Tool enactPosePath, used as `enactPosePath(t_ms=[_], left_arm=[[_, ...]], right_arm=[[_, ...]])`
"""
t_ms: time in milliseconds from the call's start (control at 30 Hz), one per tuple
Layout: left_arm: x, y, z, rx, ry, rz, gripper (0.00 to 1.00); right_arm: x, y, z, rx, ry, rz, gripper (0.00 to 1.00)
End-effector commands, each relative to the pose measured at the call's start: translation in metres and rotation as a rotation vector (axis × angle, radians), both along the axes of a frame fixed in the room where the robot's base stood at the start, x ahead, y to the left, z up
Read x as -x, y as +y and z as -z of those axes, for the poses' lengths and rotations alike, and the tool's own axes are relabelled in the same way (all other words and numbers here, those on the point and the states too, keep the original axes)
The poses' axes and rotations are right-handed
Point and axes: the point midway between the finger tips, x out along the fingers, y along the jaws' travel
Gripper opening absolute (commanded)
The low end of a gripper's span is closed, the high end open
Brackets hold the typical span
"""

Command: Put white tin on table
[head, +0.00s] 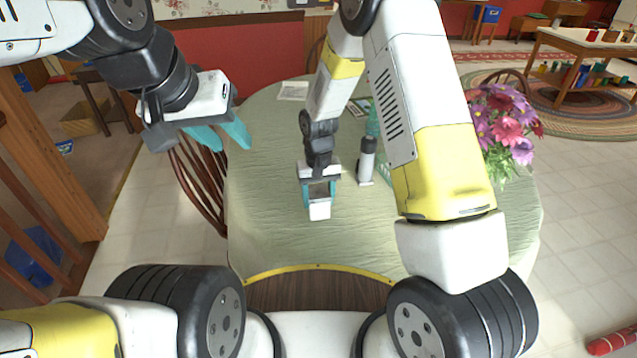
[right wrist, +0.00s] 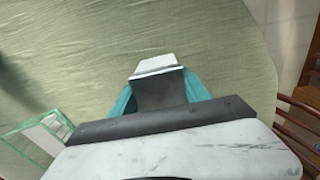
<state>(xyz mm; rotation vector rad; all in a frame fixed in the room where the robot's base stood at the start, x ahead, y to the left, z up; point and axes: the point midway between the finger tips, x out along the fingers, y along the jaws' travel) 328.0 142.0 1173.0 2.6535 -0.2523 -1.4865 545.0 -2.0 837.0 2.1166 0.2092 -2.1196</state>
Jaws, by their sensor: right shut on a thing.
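The white tin (head: 319,210) is a small white block-like thing at the tips of my right gripper (head: 319,192), over the middle of the table (head: 270,215) with its pale green cloth. My right gripper is shut on it with teal fingers at its sides. In the right wrist view the white tin (right wrist: 156,64) shows beyond the fingers (right wrist: 160,92), above the green cloth. I cannot tell whether the tin touches the cloth. My left gripper (head: 222,138) is open and empty, above the table's left edge.
A grey and white bottle-like thing (head: 366,162) stands right of my right gripper. Purple and red flowers (head: 503,130) are at the table's right. A flat pale item (head: 293,91) lies at the back. A wooden chair (head: 200,180) is at the left. The front cloth is clear.

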Motion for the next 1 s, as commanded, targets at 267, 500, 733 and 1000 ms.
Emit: enactPosePath(t_ms=[267, 500, 733, 1000], left_arm=[[0.000, 0.000, 0.000, 0.000, 0.000, 0.000, 0.36], [0.000, 0.000, 0.000, 0.000, 0.000, 0.000, 0.36], [0.000, 0.000, 0.000, 0.000, 0.000, 0.000, 0.36], [0.000, 0.000, 0.000, 0.000, 0.000, 0.000, 0.36]], right_arm=[[0.000, 0.000, 0.020, 0.000, -0.002, 0.001, 0.01], [0.000, 0.000, 0.023, 0.000, -0.001, 0.001, 0.58], [0.000, 0.000, 0.023, 0.000, -0.001, 0.001, 0.76], [0.000, 0.000, 0.016, -0.001, -0.003, 0.001, 0.76]])
